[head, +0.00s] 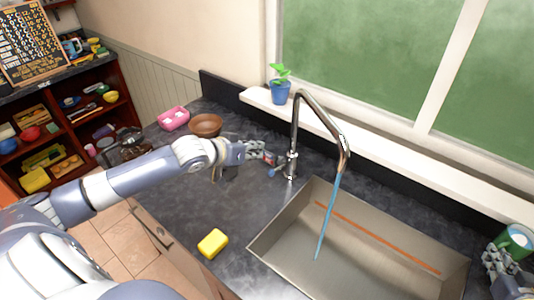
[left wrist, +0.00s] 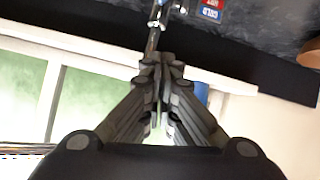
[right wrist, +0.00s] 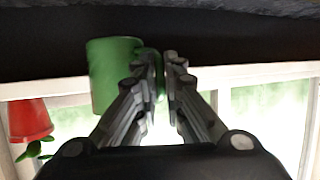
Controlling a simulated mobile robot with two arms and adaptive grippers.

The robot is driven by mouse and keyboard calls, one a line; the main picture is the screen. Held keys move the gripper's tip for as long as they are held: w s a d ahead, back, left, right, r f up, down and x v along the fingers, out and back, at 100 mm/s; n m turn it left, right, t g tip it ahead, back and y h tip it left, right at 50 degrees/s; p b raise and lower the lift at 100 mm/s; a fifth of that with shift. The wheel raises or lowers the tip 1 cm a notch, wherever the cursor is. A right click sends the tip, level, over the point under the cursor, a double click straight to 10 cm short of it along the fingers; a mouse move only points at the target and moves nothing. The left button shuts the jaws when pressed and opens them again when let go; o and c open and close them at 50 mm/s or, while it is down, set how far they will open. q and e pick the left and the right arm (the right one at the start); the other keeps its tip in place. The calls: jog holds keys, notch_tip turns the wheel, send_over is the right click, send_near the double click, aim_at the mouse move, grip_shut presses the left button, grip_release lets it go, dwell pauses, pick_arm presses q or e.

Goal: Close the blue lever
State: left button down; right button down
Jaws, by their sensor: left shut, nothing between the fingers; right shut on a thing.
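The faucet (head: 297,130) stands behind the sink, and a blue stream of water (head: 328,215) runs from its spout. The small blue lever (head: 272,173) sticks out at the left of the faucet base. My left gripper (head: 254,152) is shut and empty, just left of the faucet base and close to the lever; I cannot tell if they touch. In the left wrist view its fingertips (left wrist: 161,62) are together, near a red and blue HOT/COLD label (left wrist: 211,8). My right gripper (right wrist: 164,62) is shut on the handle of a green mug (right wrist: 113,75).
The metal sink (head: 285,255) fills the front right. A yellow sponge (head: 212,243) lies on the counter left of it. A brown bowl (head: 206,125) and pink tray (head: 173,118) sit further back. A blue plant pot (head: 279,92) stands on the windowsill.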

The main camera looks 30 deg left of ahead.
pick_arm(q)
jog(key=w+d+f+b, duration=0.2)
jog(key=w+f+b, duration=0.3)
jog(key=f, duration=0.3)
jog(key=shift+w+d+f, duration=0.15)
jog(key=shift+w+f, duration=0.1)
jog(key=shift+w, duration=0.45)
